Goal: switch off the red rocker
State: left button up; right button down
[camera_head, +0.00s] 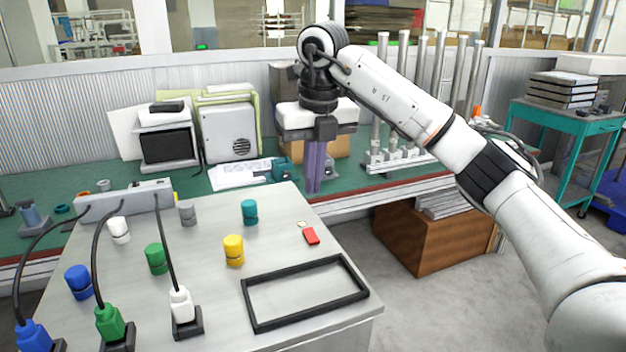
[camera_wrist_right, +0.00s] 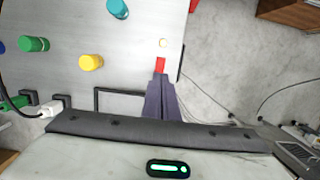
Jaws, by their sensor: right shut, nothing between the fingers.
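The red rocker (camera_head: 311,236) sits on the grey metal panel (camera_head: 205,290), near its right edge. A small pale round spot (camera_head: 300,224) lies just beyond it. My right gripper (camera_head: 313,188) points down with its purple fingers together and empty, above and beyond the rocker in the head view. In the right wrist view the closed fingertips (camera_wrist_right: 160,78) appear just below the red rocker (camera_wrist_right: 160,64) and overlap its lower edge. I cannot tell whether they touch it. The pale spot (camera_wrist_right: 163,43) also shows there. My left gripper is not in view.
The panel carries a yellow knob (camera_head: 234,250), a teal knob (camera_head: 249,211), a green knob (camera_head: 156,258) and other knobs. A black rectangular frame (camera_head: 248,310) lies in front of the rocker. Cabled plugs, including a white one (camera_head: 182,305), stand at left. A green bench (camera_head: 60,240) runs behind.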

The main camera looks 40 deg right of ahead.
aim_at(309, 231)
jog(key=f, duration=0.3)
jog(key=w+f, duration=0.1)
jog(key=f, duration=0.6)
jog(key=shift+w+d, duration=0.3)
jog(key=shift+w, duration=0.05)
